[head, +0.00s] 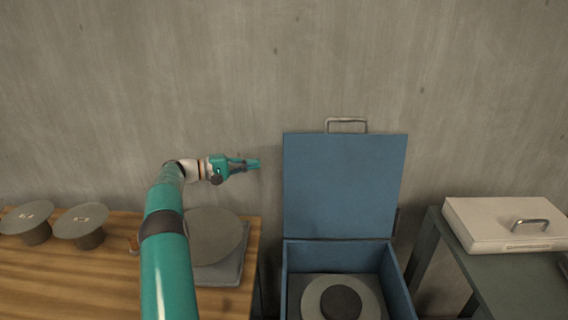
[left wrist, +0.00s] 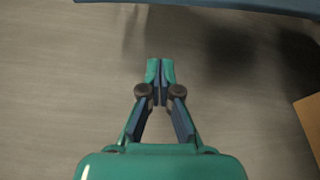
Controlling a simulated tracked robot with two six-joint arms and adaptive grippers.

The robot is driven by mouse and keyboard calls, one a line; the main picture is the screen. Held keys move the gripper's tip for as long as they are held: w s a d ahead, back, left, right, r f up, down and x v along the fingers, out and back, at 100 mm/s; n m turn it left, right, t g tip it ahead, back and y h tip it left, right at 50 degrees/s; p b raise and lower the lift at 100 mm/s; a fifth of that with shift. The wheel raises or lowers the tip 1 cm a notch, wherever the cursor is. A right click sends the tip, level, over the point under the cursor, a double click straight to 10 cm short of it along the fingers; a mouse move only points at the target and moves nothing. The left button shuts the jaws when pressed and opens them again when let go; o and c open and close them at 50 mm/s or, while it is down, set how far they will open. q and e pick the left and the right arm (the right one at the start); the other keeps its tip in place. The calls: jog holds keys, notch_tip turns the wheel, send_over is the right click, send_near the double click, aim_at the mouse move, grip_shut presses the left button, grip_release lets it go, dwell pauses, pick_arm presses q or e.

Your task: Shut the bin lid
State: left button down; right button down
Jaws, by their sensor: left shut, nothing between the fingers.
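The blue bin (head: 398,285) stands in the middle right of the head view, with its blue lid (head: 340,185) raised upright at the back. A metal handle (head: 346,120) sits on the lid's top edge. A round grey disc with a dark centre (head: 341,300) lies inside the bin. My left gripper (head: 256,164) is shut and empty, to the left of the raised lid and apart from it. In the left wrist view the closed fingertips (left wrist: 160,68) point at bare grey surface, and a blue edge (left wrist: 230,5) crosses the top. My right gripper is not in view.
A wooden table (head: 90,285) at left holds two grey round-topped objects (head: 80,224) and a grey disc (head: 214,232) on a slab. A dark table (head: 520,285) at right holds a white case (head: 500,222). A grey wall (head: 200,70) stands behind.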

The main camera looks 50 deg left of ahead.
pick_arm(q)
jog(key=w+d+p, duration=0.3)
jog(key=w+d, duration=0.2)
jog(key=shift+w+d+r+p, duration=0.2)
jog(key=shift+d+p, duration=0.1)
jog(key=shift+d, duration=0.1)
dwell(0.4)
jog(key=shift+w+f, duration=0.1)
